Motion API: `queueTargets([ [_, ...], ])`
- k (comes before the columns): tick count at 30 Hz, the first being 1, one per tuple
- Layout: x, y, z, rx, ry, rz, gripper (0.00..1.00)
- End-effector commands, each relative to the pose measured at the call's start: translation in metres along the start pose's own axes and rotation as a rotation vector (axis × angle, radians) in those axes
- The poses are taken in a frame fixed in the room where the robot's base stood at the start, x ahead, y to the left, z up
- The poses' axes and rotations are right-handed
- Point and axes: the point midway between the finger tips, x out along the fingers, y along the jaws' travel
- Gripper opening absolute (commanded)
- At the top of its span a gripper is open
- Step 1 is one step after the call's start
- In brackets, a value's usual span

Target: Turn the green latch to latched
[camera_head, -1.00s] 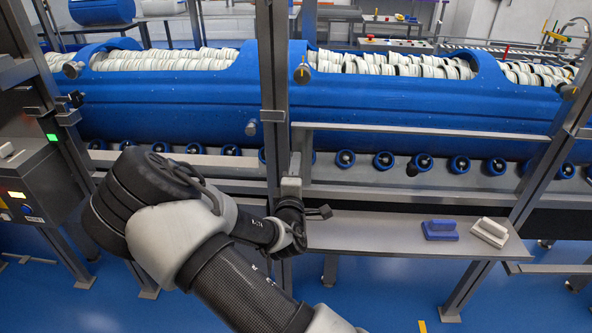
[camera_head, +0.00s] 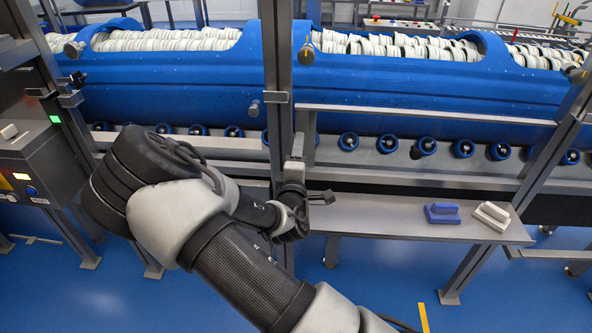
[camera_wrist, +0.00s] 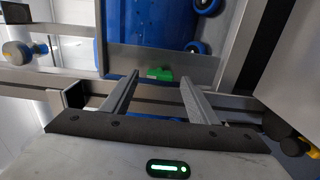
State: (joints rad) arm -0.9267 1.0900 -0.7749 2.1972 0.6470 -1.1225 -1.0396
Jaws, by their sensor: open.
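The green latch (camera_wrist: 160,73) shows in the wrist view as a small green piece on a grey metal plate, just beyond the fingertips and between them. My gripper (camera_wrist: 158,82) is open, with its two grey fingers apart and nothing between them. The latch looks apart from the fingers, though the exact gap is hard to tell. Whether the latch is turned one way or the other cannot be told. In the head view the latch is hidden behind my arm and the metal post; my gripper end (camera_head: 293,190) is at that post.
Large blue tubs (camera_head: 430,85) filled with white rings lie behind the metal frame. A shelf (camera_head: 385,223) right of the post carries a blue block (camera_head: 442,213) and a white block (camera_head: 491,215). A control box (camera_head: 30,170) with a green light stands at left. Blue rollers run below the tubs.

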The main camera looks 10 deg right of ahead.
Motion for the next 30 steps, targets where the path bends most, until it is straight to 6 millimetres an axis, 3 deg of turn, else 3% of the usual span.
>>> queueTargets([
  [18, -0.137, 0.001, -0.001, -0.002, 0.004, -0.002, 0.54],
  [24, -0.161, 0.001, -0.001, 0.0, 0.003, -0.001, 0.54],
  [30, -0.166, 0.0, 0.0, 0.0, 0.001, 0.0, 0.54],
])
